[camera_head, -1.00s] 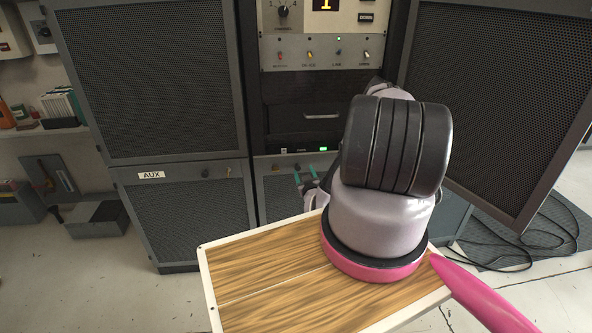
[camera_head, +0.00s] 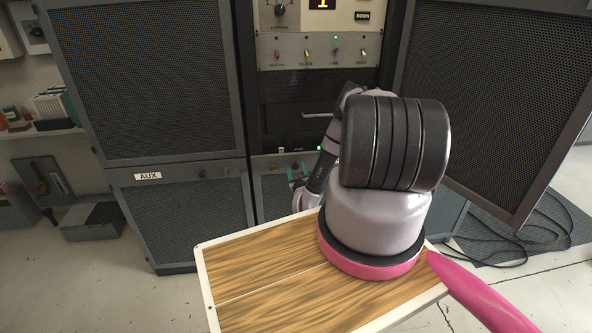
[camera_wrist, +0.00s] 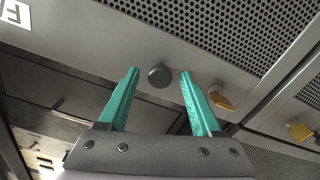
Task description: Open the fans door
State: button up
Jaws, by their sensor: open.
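The fans door (camera_wrist: 215,40), a perforated grey panel, fills the upper part of the wrist view and appears shut. The start of its label (camera_wrist: 15,13), an "F", shows at the top left. A round dark knob (camera_wrist: 160,76) and a yellow latch (camera_wrist: 221,97) sit on its solid strip. My gripper (camera_wrist: 160,73) is open, its teal fingers on either side of the knob; I cannot tell if they touch it. In the head view the door (camera_head: 270,190) is mostly hidden behind my arm, with my gripper (camera_head: 296,172) at its top edge.
The AUX door (camera_head: 190,215) is at the left of the fans door, shut. A tall mesh door (camera_head: 490,100) stands swung open at the right. A drawer (camera_head: 300,115) and switch panel (camera_head: 320,52) are above. Cables (camera_head: 510,235) lie on the floor at right.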

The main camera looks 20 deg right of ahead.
jog(key=shift+w, duration=0.3)
grip_shut()
dwell(1.3)
